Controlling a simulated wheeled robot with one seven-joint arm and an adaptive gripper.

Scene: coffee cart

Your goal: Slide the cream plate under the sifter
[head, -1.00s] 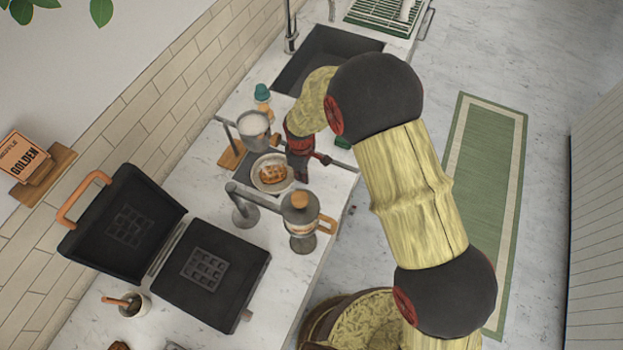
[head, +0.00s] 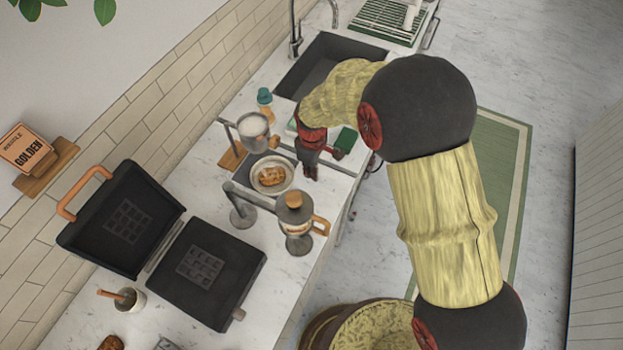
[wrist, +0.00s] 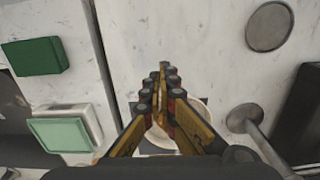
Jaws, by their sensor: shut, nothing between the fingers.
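The cream plate (head: 257,184), with a browned waffle (head: 270,175) on it, lies on the counter on a dark mat. The sifter (head: 253,126) is a round, pale-filled cup held up on a stand. In the head view the plate shows just below and right of the sifter, its waffle uncovered; I cannot tell how much lies beneath it. My gripper (head: 309,172) is shut and empty, pointing down at the plate's right side, with a small gap seen between them. In the wrist view its fingers (wrist: 163,75) hide much of the plate (wrist: 198,103).
A French press (head: 295,220) stands close in front of the plate, beside a grey stand (head: 243,212). An open waffle iron (head: 200,270) is at the left. A green block (head: 345,140) and a teal-capped bottle (head: 264,97) are behind. The sink (head: 325,65) is farther back.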

